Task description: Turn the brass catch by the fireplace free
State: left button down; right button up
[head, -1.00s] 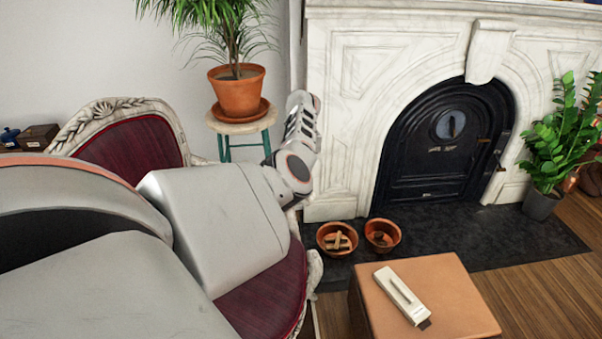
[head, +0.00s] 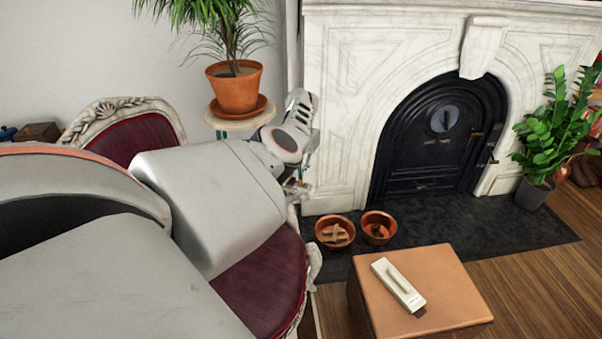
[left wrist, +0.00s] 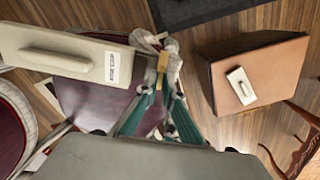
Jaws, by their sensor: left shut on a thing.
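In the left wrist view my left gripper (left wrist: 160,68) is shut on a small brass-coloured piece, the brass catch (left wrist: 163,62). A pale box with a raised grip and a printed label (left wrist: 60,50) is close beside it on the left; I cannot tell whether they touch. In the head view my left gripper (head: 297,190) is small and partly hidden, low beside the plant stool and in front of the fireplace's left edge. The catch cannot be made out there. The marble fireplace (head: 345,110) has a black arched door (head: 425,165). My right gripper is out of view.
A red armchair (head: 270,290) is below my left arm. A potted plant (head: 236,88) stands on a stool behind it. Two clay bowls (head: 335,232) are on the dark hearth (head: 480,225). A tan block (head: 450,275) carries a pale device (head: 398,285).

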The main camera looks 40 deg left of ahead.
pick_arm(q)
jog(key=shift+m, duration=0.3)
jog(key=c, duration=2.2)
grip_release()
jog(key=shift+f, duration=0.1)
notch_tip(320, 180, up, 12)
jog(key=shift+r, duration=0.1)
